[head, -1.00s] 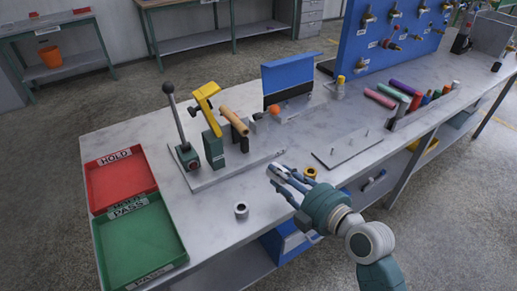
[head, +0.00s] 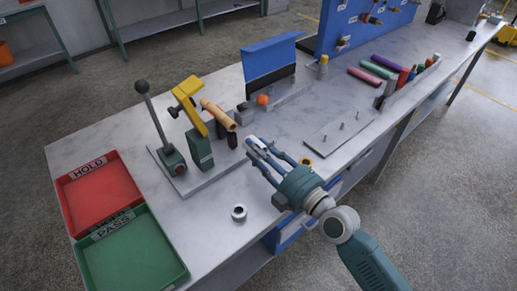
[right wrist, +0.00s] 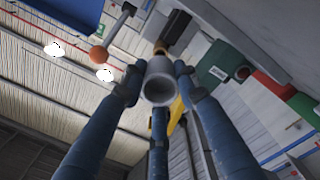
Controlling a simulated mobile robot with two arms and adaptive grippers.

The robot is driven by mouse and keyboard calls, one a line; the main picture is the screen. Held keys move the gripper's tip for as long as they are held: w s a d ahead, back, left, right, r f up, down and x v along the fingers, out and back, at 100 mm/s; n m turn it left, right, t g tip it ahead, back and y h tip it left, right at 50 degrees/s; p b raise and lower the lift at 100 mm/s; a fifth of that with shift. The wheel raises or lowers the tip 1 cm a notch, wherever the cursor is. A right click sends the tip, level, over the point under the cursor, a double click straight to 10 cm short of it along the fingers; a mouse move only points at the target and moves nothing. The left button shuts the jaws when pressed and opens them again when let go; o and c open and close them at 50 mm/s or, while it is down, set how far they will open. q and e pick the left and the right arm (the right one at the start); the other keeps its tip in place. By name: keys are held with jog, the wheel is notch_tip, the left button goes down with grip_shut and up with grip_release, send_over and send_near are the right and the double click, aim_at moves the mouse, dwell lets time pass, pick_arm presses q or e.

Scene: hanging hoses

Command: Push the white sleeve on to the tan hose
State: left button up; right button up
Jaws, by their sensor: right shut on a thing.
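The tan hose (head: 218,115) is held in the bench fixture beside the yellow clamp (head: 189,103), its free end pointing to the right and toward me. My right gripper (head: 264,150) is shut on the white sleeve (right wrist: 158,82), a short hollow tube between the fingertips in the right wrist view. In the head view the sleeve (head: 254,143) is small and partly hidden by the fingers. It is a short way right of the hose's free end, apart from it. In the wrist view a tan-brown piece (right wrist: 162,46) shows just beyond the sleeve. My left gripper is out of view.
A grey-white ring (head: 239,213) stands on the bench near the front edge. The lever (head: 156,115) rises left of the clamp. Red (head: 125,196) and green (head: 165,262) trays lie at the left. An orange ball (head: 263,99) and a pegged plate (head: 325,140) are near the gripper.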

jog(key=x, duration=0.3)
jog(key=shift+w+a, duration=0.1)
jog(key=shift+a, duration=0.05)
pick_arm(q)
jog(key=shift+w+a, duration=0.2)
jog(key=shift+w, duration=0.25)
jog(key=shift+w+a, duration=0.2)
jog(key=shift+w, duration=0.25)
pick_arm(e)
jog(key=x, duration=0.2)
jog(key=shift+w+a+r, duration=0.1)
jog(key=shift+w+a, duration=0.05)
jog(key=shift+w, duration=0.05)
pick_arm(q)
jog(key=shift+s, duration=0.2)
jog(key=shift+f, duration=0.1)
pick_arm(e)
jog(key=shift+w+a, duration=0.25)
jog(key=shift+w, duration=0.1)
dwell(0.7)
jog(key=shift+w+a, duration=0.35)
jog(key=shift+w, duration=0.15)
dwell(1.4)
